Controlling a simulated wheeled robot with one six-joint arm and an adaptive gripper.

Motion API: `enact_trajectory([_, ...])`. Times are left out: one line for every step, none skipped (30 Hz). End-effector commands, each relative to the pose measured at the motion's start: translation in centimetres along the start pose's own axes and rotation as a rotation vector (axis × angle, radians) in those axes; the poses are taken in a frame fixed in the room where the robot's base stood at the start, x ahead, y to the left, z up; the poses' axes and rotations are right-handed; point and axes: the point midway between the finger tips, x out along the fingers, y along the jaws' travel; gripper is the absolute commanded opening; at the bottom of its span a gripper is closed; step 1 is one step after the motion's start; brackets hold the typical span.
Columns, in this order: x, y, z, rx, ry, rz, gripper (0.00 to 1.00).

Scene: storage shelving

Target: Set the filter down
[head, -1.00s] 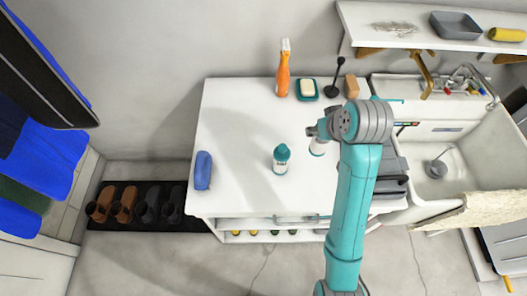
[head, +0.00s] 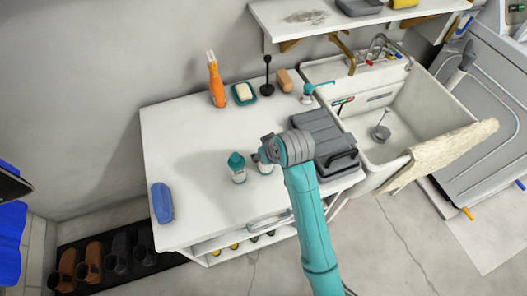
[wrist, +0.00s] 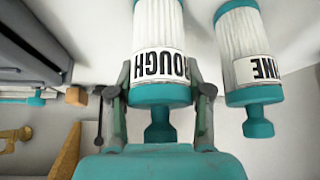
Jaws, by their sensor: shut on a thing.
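My gripper (wrist: 160,92) is shut on a white pleated filter with a teal end cap and knob. Its label, upside down in the wrist view, reads "ROUGH" (wrist: 158,62). In the head view this filter (head: 265,168) is mostly hidden by my wrist, over the white counter (head: 190,135). I cannot tell whether its base touches the counter. A second filter (head: 237,168) of the same kind stands upright just left of it. In the wrist view this second filter (wrist: 251,60) is on the right, apart from the held one, its label ending in "INE".
A grey case (head: 318,130) lies right of my gripper, by the sink (head: 390,150). An orange spray bottle (head: 216,82), a soap dish (head: 243,94) and a brush block (head: 284,80) line the back. A blue item (head: 162,203) lies at left. The counter's left middle is free.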

Motion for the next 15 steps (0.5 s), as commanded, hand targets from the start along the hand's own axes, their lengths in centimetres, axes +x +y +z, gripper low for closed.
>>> enact_trajectory([-0.03,0.01,-0.08,0.000,0.002,0.000,0.09])
enact_trajectory([-0.05,0.01,-0.09,0.000,0.002,0.000,0.09])
enact_trajectory([-0.05,0.01,-0.09,0.000,0.002,0.000,0.09])
enact_trajectory([-0.05,0.01,-0.09,0.000,0.002,0.000,0.09])
enact_trajectory([-0.05,0.01,-0.09,0.000,0.002,0.000,0.09])
enact_trajectory([-0.03,0.01,-0.07,0.000,0.002,0.000,0.09])
enact_trajectory([0.01,0.01,-0.04,0.000,0.001,0.000,0.09])
enact_trajectory([0.07,0.01,0.01,0.000,0.001,0.000,0.09])
enact_trajectory([0.17,0.01,0.06,0.000,0.001,0.000,0.09])
enact_trajectory([0.18,0.01,0.07,0.000,0.001,0.000,0.54])
enact_trajectory([0.16,0.01,0.05,0.000,0.001,0.000,0.62])
enact_trajectory([0.16,0.01,0.05,0.000,0.001,0.000,0.72])
enact_trajectory([0.16,0.01,0.05,0.000,0.001,0.000,0.74])
enact_trajectory([0.16,0.01,0.05,0.000,0.001,0.000,0.74])
enact_trajectory([0.15,0.01,0.05,0.000,0.001,0.000,0.74])
